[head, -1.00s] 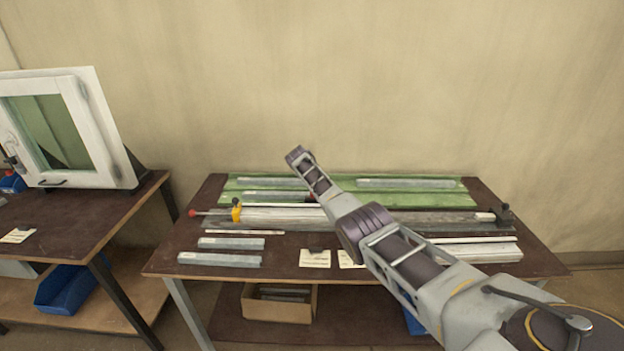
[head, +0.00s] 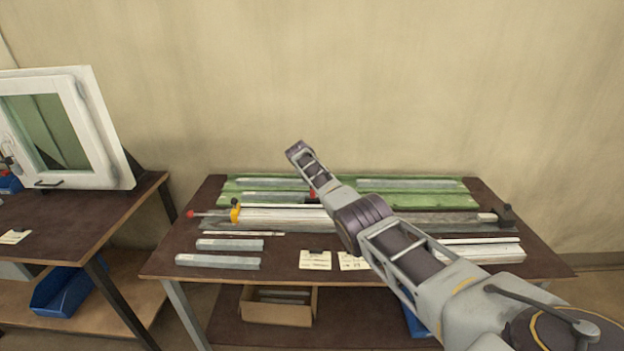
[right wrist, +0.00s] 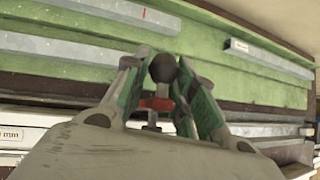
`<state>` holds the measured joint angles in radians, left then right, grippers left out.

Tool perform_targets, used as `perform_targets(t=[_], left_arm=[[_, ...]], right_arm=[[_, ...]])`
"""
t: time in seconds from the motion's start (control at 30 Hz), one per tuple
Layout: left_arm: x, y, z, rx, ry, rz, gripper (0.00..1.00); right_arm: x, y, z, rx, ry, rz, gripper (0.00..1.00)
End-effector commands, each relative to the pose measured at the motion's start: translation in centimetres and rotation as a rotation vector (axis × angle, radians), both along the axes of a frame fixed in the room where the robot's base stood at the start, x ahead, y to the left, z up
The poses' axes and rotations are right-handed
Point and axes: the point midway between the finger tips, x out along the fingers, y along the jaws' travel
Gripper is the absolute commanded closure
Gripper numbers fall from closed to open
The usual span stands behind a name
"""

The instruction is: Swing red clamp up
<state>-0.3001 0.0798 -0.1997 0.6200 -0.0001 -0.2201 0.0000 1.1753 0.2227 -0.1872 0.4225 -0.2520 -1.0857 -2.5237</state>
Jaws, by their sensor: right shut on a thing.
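The red clamp shows in the right wrist view as a red piece (right wrist: 157,104) below a round black knob (right wrist: 163,68). My right gripper (right wrist: 162,76) is shut on this knob, with one finger on each side of it. In the head view only a small red part of the clamp (head: 313,194) shows beside my right arm. My arm hides the rest of it and the gripper there. My left gripper is in neither current view.
A yellow clamp (head: 236,213) stands at the left end of the long profile (head: 283,215). Loose grey bars (head: 218,262) and paper cards (head: 315,260) lie at the bench front. A green board (head: 345,186) with bars lies behind. A window frame (head: 78,130) stands on the left table.

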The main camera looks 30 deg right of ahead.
Motion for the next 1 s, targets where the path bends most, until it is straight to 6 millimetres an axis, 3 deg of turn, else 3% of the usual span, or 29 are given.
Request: perform_targets(t=[0.03,1.0], left_arm=[[0.0,0.0,-0.1,0.000,0.000,0.000,0.60],[0.0,0.0,-1.2,0.000,0.000,-0.001,0.60]], right_arm=[[0.3,-0.5,1.0,-0.008,-0.013,-0.001,1.00],[0.1,-0.5,0.9,0.019,0.032,-0.001,1.00]])
